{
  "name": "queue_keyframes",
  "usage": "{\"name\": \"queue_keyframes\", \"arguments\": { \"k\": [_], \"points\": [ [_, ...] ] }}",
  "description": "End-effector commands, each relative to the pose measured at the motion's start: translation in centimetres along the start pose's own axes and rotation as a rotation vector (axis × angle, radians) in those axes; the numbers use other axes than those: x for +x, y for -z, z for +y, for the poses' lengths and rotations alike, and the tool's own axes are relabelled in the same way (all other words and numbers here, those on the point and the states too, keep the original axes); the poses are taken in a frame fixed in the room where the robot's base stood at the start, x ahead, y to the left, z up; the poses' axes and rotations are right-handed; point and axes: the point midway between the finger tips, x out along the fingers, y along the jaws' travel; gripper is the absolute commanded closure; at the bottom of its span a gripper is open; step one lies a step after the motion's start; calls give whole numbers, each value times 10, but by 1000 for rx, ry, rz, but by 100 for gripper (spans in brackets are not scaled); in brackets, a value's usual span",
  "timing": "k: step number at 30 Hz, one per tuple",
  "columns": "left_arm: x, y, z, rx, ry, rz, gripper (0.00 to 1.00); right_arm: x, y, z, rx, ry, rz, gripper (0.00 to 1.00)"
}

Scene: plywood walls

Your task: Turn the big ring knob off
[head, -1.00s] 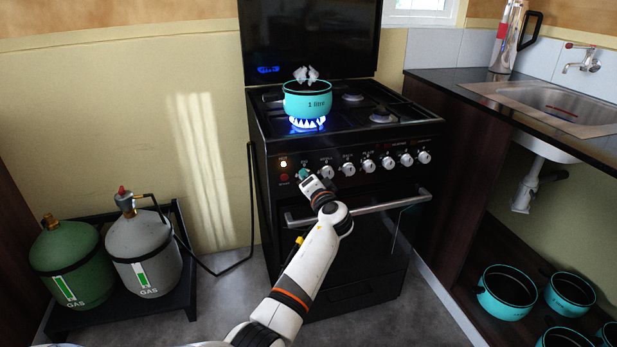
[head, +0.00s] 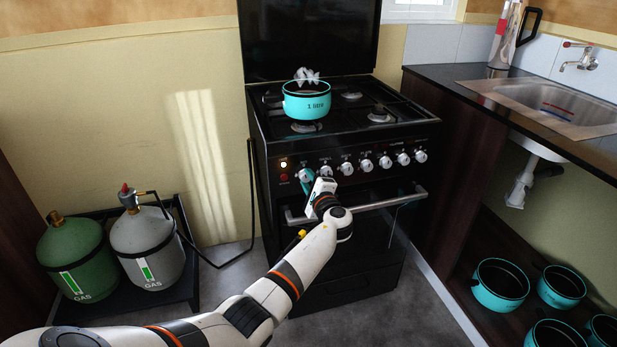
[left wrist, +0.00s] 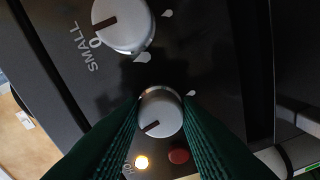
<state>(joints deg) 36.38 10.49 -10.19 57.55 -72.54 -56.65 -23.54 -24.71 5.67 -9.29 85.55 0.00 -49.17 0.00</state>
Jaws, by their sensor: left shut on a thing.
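The black stove (head: 345,140) stands ahead with a row of silver knobs on its front panel. My left gripper (head: 306,183) is at the leftmost knob (head: 303,173). In the left wrist view its dark green fingers (left wrist: 162,125) are shut on that knob (left wrist: 160,112), one on each side. The knob's dark pointer mark slants to the lower left. Its label is mostly hidden by a finger. The neighbouring knob (left wrist: 122,22) is marked SMALL, with its pointer near the 0. No flame shows at the front left burner (head: 305,127). My right gripper is out of view.
A teal pot (head: 306,102) marked 1 litre sits above that burner, with white steam over it. The oven handle (head: 360,206) runs below the knobs. Gas bottles (head: 148,247) stand at left, a sink (head: 555,100) and several teal pots (head: 500,285) at right.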

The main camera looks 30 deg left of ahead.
Motion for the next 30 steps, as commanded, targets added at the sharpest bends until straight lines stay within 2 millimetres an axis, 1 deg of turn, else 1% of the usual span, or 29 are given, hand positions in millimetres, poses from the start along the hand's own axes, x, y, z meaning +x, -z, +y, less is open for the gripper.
{"name": "queue_keyframes", "arguments": {
  "k": [1,6,12,19,30],
  "points": [
    [0,0,4,34,-7,-1,93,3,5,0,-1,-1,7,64],
    [0,0,3,139,-13,4,93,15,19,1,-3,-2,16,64],
    [0,0,2,220,-18,8,93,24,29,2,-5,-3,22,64],
    [0,-1,1,258,-20,9,93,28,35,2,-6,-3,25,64],
    [0,-1,1,263,-20,9,93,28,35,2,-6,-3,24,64]
  ]
}}
